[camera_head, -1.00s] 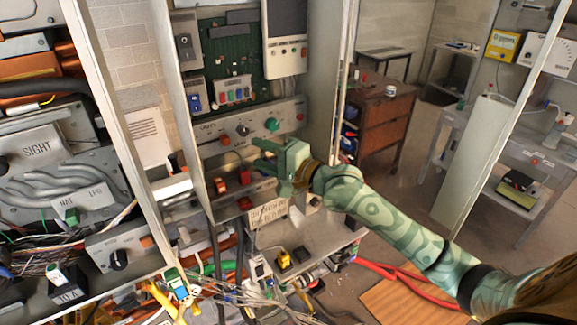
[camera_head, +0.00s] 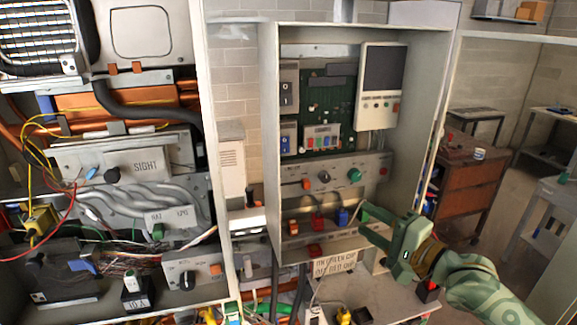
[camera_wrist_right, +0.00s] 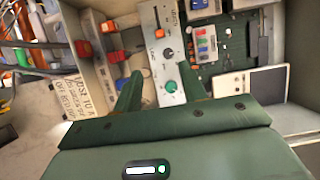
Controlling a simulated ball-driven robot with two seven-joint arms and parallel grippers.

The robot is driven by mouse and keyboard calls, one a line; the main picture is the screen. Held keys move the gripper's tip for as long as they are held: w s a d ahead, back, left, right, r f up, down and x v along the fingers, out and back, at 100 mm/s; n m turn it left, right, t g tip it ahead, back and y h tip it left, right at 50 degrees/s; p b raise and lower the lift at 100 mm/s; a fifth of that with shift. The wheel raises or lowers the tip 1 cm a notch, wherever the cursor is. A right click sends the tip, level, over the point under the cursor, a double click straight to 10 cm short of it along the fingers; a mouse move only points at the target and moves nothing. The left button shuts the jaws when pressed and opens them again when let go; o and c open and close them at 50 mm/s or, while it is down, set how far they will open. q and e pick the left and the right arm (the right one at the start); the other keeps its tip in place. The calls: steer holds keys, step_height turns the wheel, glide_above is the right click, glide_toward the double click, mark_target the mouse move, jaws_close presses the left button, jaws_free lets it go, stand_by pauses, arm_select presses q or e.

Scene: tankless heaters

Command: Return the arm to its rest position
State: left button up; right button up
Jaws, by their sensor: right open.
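My right arm (camera_head: 480,285) comes in from the lower right, patterned pale green. Its green gripper (camera_head: 364,218) is open, in front of the lower right part of the open control cabinet (camera_head: 437,100). In the right wrist view the two green fingers (camera_wrist_right: 165,95) stand apart with nothing between them. They point toward the grey knob panel (camera_wrist_right: 158,45). I cannot tell from these views how far the fingertips are from the cabinet's parts. My left gripper is not in view.
The cabinet holds a knob panel (camera_head: 340,177), a display unit (camera_head: 383,85) and red and blue connectors (camera_head: 342,216). An open heater with hoses and wires (camera_head: 130,165) stands on the left. A brown wooden cabinet (camera_head: 470,190) stands behind on the right. Floor shows at the right.

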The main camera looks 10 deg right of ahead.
steer(key=s+a+f+n+g+h, duration=0.2)
steer(key=s+a+f+n+h, duration=0.15)
steer(key=f+n, duration=0.4)
steer(key=s+d+f+n+g+h, duration=0.35)
steer(key=s+f+n, duration=0.3)
steer(key=s, duration=0.25)
steer(key=s+d+f+n+g+h, duration=0.2)
steer(key=s+f+n+g+h, duration=0.2)
steer(key=s+f+n+h, duration=0.25)
steer(key=s+a+f+g+y+b, duration=0.15)
steer(key=f+b, duration=0.35)
steer(key=f, duration=1.3)
steer(key=s+a+f+g+y+b, duration=0.1)
steer(key=s+a+f+y+b, duration=0.35)
steer(key=f, duration=1.25)
steer(key=s+f+m+g+b, duration=0.1)
steer(key=s+f+b, duration=0.4)
steer(key=s+f, duration=0.5)
steer(key=s+d+f+m+g+b, duration=0.1)
steer(key=s+f+b, duration=0.5)
steer(key=f, duration=1.1)
steer(key=s+m+g, duration=0.1)
steer(key=s, duration=0.2)
steer(key=shift+s+m, duration=0.35)
steer(key=shift+s, duration=0.05)
steer(key=shift+d+g, duration=0.1)
steer(key=shift+g, duration=0.2)
